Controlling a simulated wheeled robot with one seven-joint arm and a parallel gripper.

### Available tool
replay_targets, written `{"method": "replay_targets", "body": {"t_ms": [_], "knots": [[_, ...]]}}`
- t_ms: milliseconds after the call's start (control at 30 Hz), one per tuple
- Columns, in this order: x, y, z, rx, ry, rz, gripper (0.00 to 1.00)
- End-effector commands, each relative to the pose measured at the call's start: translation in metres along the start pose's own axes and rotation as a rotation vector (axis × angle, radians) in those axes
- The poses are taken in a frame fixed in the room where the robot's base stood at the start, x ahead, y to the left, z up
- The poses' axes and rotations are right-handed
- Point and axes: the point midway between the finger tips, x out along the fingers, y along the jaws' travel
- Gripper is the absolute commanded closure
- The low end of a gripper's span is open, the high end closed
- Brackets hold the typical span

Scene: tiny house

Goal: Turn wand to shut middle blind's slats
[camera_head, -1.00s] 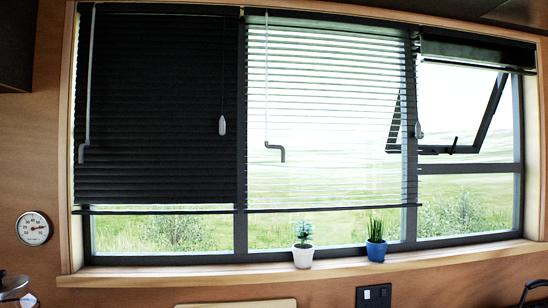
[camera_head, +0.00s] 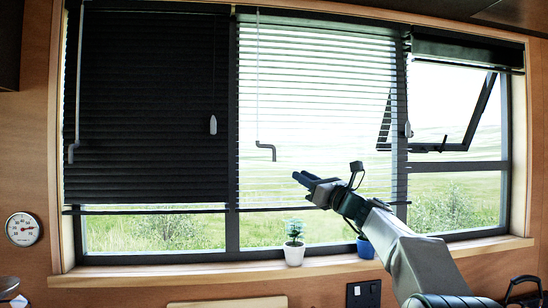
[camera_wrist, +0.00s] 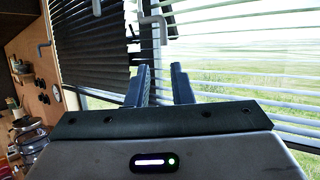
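The middle blind (camera_head: 318,95) hangs with its slats open, and the green hills show between them. Its wand (camera_head: 258,85) hangs at the blind's left side and ends in a bent crank handle (camera_head: 266,150). My gripper (camera_head: 300,179) is in front of the middle blind, below and to the right of the crank handle, apart from it. In the wrist view, my gripper (camera_wrist: 160,82) has its two fingers spread with nothing between them. The wand's crank (camera_wrist: 154,22) shows there beyond the fingertips, a little above the gap.
The left blind (camera_head: 145,110) is lowered with slats shut and has its own wand (camera_head: 74,140). The right blind (camera_head: 466,48) is raised above a tilted-open pane. A white-potted plant (camera_head: 294,245) and a partly hidden blue pot (camera_head: 366,248) stand on the sill (camera_head: 190,273).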

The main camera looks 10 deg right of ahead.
Motion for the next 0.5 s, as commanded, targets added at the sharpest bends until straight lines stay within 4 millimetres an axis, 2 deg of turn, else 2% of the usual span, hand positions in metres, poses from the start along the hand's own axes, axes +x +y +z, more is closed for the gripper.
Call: {"method": "replay_targets", "body": {"t_ms": [167, 500], "knots": [[0.011, -0.008, 0.01, 0.036, -0.033, -0.009, 0.8], [0.078, -0.008, 0.014, 0.034, -0.031, -0.008, 0.8]]}}
